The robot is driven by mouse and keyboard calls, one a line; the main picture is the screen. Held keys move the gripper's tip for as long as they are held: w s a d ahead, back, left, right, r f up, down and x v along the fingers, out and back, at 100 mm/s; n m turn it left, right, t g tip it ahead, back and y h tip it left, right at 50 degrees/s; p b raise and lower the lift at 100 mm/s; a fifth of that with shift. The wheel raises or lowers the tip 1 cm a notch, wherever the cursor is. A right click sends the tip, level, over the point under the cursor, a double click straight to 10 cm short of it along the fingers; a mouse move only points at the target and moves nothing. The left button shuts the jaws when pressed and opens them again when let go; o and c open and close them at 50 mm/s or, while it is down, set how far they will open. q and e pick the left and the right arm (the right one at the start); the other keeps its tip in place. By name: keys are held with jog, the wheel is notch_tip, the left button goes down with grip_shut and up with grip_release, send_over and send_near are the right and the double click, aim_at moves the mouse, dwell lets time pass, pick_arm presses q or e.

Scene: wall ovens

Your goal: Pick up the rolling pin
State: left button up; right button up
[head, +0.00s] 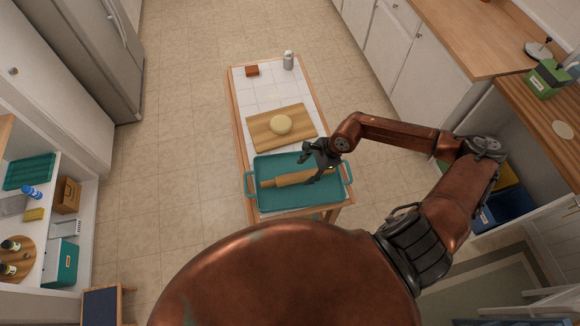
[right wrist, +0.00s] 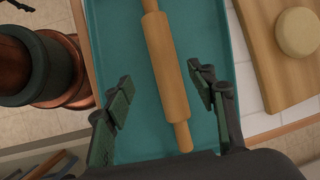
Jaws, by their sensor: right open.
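The wooden rolling pin (head: 292,178) lies in a teal tray (head: 285,201) at the near end of a narrow tiled table. My right gripper (head: 312,164) is over the right part of the tray, and it hides part of the pin's right end. In the right wrist view the rolling pin (right wrist: 168,68) runs from the top edge down between the two spread fingers of my right gripper (right wrist: 166,98). The fingers are apart from the pin on both sides, and the gripper is open and empty. My left gripper is not in view.
A cutting board (head: 300,137) with a round piece of dough (head: 281,124) lies just beyond the tray. A shaker (head: 288,60) and a small red-brown block (head: 252,71) stand at the table's far end. Floor is clear left of the table; counters line the right.

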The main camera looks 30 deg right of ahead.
aim_at(297, 176)
jog(key=shift+w+d+f, duration=0.15)
jog(key=shift+w+f, duration=0.05)
jog(key=shift+w, duration=0.1)
jog(key=shift+w+f, duration=0.15)
jog(key=shift+f, duration=0.2)
jog(key=p+x, duration=0.1)
jog(key=x, duration=0.3)
jog(key=shift+a+r+p, duration=0.1)
jog(key=shift+a+p, duration=0.1)
jog(key=shift+p, duration=0.2)
jog(key=shift+x, duration=1.1)
jog(key=shift+f, duration=0.35)
jog(key=shift+c, duration=1.1)
jog(key=c, duration=0.6)
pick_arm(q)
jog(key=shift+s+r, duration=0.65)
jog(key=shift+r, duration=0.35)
pick_arm(e)
grip_shut()
